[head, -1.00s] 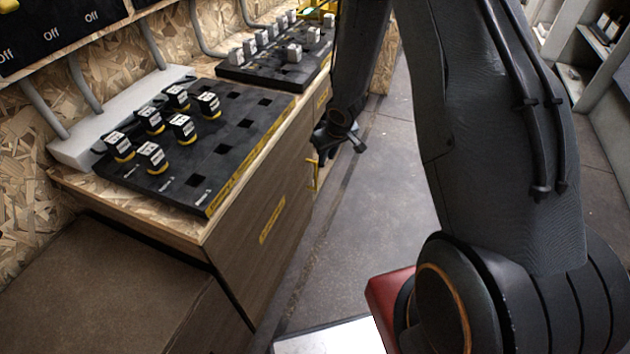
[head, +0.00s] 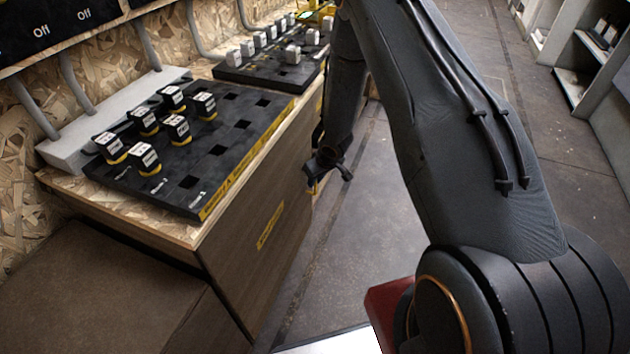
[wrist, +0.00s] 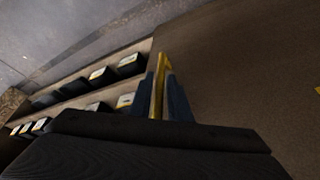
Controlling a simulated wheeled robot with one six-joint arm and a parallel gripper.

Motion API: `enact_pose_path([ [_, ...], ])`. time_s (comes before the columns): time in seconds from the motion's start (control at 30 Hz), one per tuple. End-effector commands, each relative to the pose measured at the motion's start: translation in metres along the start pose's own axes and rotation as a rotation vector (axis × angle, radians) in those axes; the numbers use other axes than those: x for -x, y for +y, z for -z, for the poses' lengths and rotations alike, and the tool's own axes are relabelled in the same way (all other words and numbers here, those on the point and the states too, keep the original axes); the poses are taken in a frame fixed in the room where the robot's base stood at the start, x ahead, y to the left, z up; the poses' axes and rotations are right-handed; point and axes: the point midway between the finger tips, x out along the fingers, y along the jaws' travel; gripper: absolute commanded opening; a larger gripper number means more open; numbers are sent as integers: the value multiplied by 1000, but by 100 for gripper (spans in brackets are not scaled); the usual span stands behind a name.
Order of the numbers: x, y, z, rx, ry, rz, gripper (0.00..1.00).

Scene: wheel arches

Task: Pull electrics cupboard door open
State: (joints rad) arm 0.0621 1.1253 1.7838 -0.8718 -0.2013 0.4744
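The electrics cupboard door (head: 240,265) is the brown front panel under the worktop in the head view, with a yellow label on it. In the wrist view its brown face (wrist: 245,70) fills the right side. Its yellow handle (wrist: 159,85) stands upright at the door's far edge and lies between my two dark fingers. My gripper (head: 329,178) is at this handle, and in the wrist view (wrist: 161,95) the fingers lie close against both sides of it. I cannot tell whether the door is slightly ajar.
Shelves with several black boxes (wrist: 98,77) lie left of the handle in the wrist view. The worktop carries a black board (head: 225,130) with several labelled blocks. Clear grey floor (head: 345,270) lies in front of the cupboard. Grey shelving (head: 600,70) stands far right.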

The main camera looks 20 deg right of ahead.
Motion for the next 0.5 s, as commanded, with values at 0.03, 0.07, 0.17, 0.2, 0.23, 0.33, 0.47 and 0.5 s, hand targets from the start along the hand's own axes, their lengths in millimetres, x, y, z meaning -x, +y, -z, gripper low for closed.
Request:
enact_pose_path([
  [0.03, -2, 0, 0, 0, 0, 0, 17],
  [0.07, -2, 0, 0, 0, 0, 0, 17],
  [0.17, -2, 0, 0, 0, 0, 0, 17],
  [0.2, -2, 0, 0, 0, 0, 0, 17],
  [0.23, -2, 0, 0, 0, 0, 0, 17],
  [0.33, -1, 0, 0, 0, 0, 0, 5],
  [0.47, -1, 0, 0, 0, 0, 0, 0],
  [0.5, -1, 0, 0, 0, 0, 0, 0],
])
